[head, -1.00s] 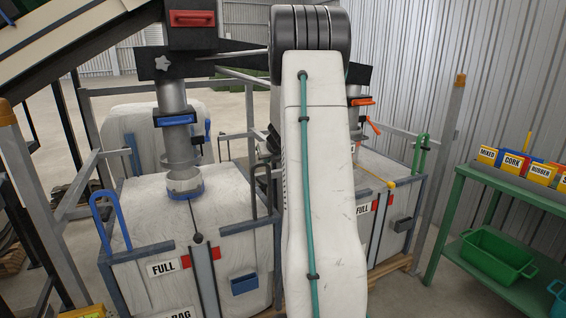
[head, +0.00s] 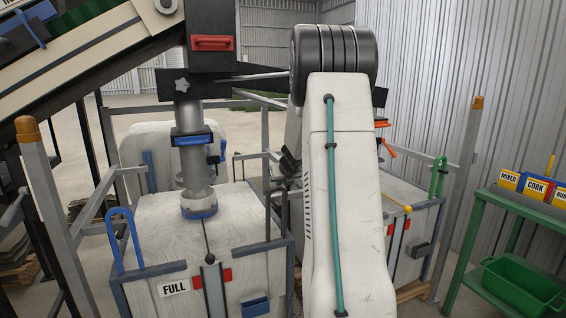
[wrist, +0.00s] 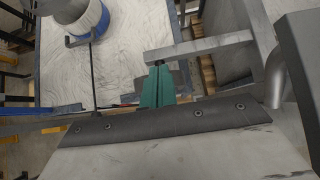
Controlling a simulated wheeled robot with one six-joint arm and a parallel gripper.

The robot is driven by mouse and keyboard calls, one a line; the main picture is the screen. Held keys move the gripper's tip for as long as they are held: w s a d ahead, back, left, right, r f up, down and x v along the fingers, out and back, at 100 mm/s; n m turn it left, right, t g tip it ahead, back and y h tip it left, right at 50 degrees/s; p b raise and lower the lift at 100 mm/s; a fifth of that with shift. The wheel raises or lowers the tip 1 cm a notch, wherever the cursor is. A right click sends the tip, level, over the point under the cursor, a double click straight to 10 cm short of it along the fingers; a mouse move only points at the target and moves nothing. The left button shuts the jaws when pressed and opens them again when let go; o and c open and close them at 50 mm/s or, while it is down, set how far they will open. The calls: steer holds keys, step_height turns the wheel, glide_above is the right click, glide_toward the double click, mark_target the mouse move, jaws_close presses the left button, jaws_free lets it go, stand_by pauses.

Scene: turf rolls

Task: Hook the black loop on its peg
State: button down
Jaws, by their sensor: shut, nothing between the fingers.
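A black loop (head: 277,198) stands up at the right front corner of the left bag's frame in the head view, partly behind my arm. I cannot make out its peg. My gripper is hidden behind my own arm in the head view. In the wrist view my gripper (wrist: 158,70) shows as teal fingers, shut and empty. They are above the edge of the white bag (wrist: 115,75), close to a grey frame bar (wrist: 200,47). I cannot pick out the black loop in the wrist view.
A blue loop (head: 125,238) stands at the left bag's left corner, and a green loop (head: 438,176) at the right bag. A filling spout (head: 190,150) hangs over the left bag. A green table (head: 500,205) with labelled bins stands at the right.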

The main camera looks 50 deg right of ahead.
step_height(320, 180, up, 10)
steer(key=s+a, duration=0.1)
steer(key=shift+a+r, duration=0.15)
steer(key=shift+r, duration=0.1)
stand_by(0.6)
